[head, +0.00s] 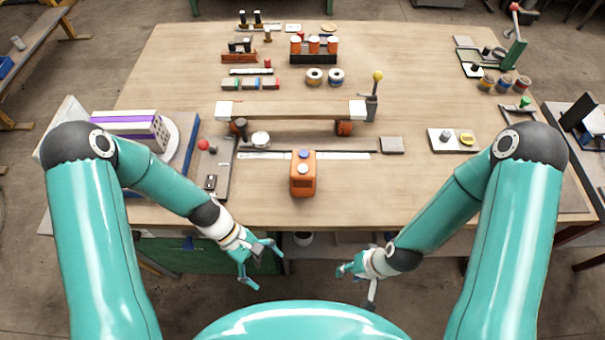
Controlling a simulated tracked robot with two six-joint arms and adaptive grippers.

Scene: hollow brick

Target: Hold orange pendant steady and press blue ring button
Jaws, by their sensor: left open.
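The orange pendant (303,187) lies on the wooden table near its front edge, a little left of the picture's middle. A blue button (304,154) is at its far end and a pale round button (303,169) is just below that. Any ring around the blue button is too small to make out. My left gripper (265,267) is open and empty, in front of the table edge, below and left of the pendant. My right gripper (357,282) is also in front of the edge, below and right of the pendant. Its fingers look apart and empty. Neither gripper touches the pendant.
Behind the pendant, a long wooden beam (290,109) rests on supports above a metal strip (345,145). A grey plate with a red knob (204,145) lies to the left. A white plate (439,146) lies to the right. The table right of the pendant is clear.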

